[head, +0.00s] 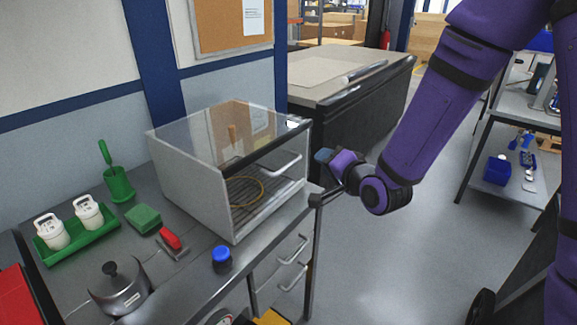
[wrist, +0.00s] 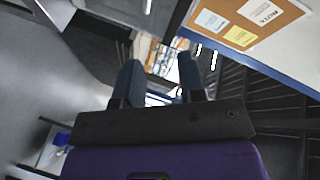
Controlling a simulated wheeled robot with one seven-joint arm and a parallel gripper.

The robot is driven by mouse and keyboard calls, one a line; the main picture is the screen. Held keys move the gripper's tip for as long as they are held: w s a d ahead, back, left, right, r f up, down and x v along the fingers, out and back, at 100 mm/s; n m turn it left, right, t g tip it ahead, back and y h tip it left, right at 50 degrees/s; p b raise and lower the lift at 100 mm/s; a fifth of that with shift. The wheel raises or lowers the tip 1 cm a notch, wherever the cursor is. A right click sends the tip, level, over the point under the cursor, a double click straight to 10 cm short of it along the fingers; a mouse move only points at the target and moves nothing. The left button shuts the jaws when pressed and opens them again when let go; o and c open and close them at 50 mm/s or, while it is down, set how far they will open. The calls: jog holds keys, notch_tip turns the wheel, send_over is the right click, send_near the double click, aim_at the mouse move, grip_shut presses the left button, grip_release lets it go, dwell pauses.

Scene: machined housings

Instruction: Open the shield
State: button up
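The shield is the clear front panel (head: 258,185) of a white-sided box with a see-through top, standing on the grey bench. It appears to be down over the front. A pale bar handle (head: 281,166) sticks out from it. A yellow ring shows inside the box. My gripper (head: 325,160) is to the right of the handle, apart from it, over the bench's right edge. In the wrist view, the two dark blue-grey fingers (wrist: 160,76) stand apart with nothing between them. I cannot clearly make out the handle in the wrist view.
A blue-capped item (head: 221,259), a red-handled tool (head: 171,239), a green block (head: 143,218), a green tray (head: 77,235) with white containers and a metal pot (head: 120,290) stand left of and before the box. A dark cabinet (head: 350,100) is behind.

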aim_at(288, 165)
jog(key=s+a+f+m+t+y, duration=0.2)
jog(key=s+a+f+m+t, duration=0.15)
jog(key=f+m, duration=0.3)
jog(key=x, duration=1.1)
jog(key=shift+a, duration=0.3)
grip_shut()
